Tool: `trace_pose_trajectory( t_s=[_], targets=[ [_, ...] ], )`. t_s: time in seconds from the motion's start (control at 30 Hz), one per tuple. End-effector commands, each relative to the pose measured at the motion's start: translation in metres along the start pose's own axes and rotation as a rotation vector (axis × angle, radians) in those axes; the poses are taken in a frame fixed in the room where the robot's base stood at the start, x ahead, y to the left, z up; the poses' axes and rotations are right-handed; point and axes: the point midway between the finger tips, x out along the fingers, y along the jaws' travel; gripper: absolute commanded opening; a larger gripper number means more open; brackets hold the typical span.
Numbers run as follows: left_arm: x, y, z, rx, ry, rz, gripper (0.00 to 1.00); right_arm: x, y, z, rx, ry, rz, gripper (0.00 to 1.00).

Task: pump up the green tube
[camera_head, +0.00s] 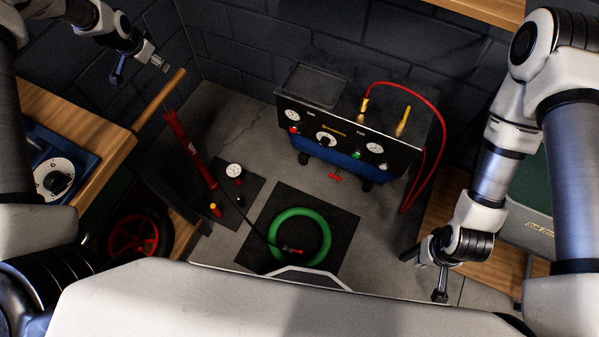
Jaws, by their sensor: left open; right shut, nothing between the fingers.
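The green tube (275,225) lies flat on a dark mat (344,216) on the floor. A red floor pump (190,150) stands to its left, tilted in the picture, with its wooden handle (160,97) at the top, above the barrel. A black hose (257,233) runs from the pump to a red-tipped fitting (292,250) at the tube's lower inner edge; I cannot tell how firmly it sits. My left gripper (141,72) is open just above and left of the handle, apparently not holding it. My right gripper (440,295) is shut and empty, low at right.
A compressor (335,150) with gauges and a red hose (440,110) stands behind the tube. A gauge (234,170) stands beside the pump. Wooden benches stand left (90,135) and right (443,195). A blue dial box (75,150) sits on the left bench.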

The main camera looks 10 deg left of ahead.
Motion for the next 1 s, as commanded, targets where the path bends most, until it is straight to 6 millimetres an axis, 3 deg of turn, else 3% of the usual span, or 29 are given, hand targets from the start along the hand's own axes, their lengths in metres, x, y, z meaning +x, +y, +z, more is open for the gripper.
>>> trace_pose_trajectory(
  t_s=[0.03, 0.3, 0.77, 0.8, 0.83, 1.0],
  targets=[
    [-0.022, -0.005, -0.009, 0.0, 0.0, 0.0, 0.56, -0.024, 0.0, 0.0, 0.0, 0.0, 0.0, 0.0],
    [-0.08, -0.017, -0.033, 0.0, 0.0, 0.0, 0.56, -0.083, -0.001, 0.0, 0.0, 0.0, 0.0, 0.0],
    [-0.152, -0.033, -0.063, -0.001, 0.0, 0.0, 0.56, -0.155, -0.001, 0.0, 0.0, 0.0, 0.0, 0.0],
    [-0.132, -0.028, -0.054, -0.001, -0.003, 0.001, 0.56, -0.135, -0.001, 0.0, 0.0, -0.001, 0.0, 0.0],
    [-0.125, -0.027, -0.051, -0.001, -0.002, 0.001, 0.56, -0.127, -0.001, 0.0, 0.0, 0.0, 0.0, 0.0],
    [-0.098, -0.021, -0.04, 0.0, -0.001, 0.0, 0.56, -0.099, -0.001, 0.0, 0.0, 0.0, 0.0, 0.0]
  ],
)
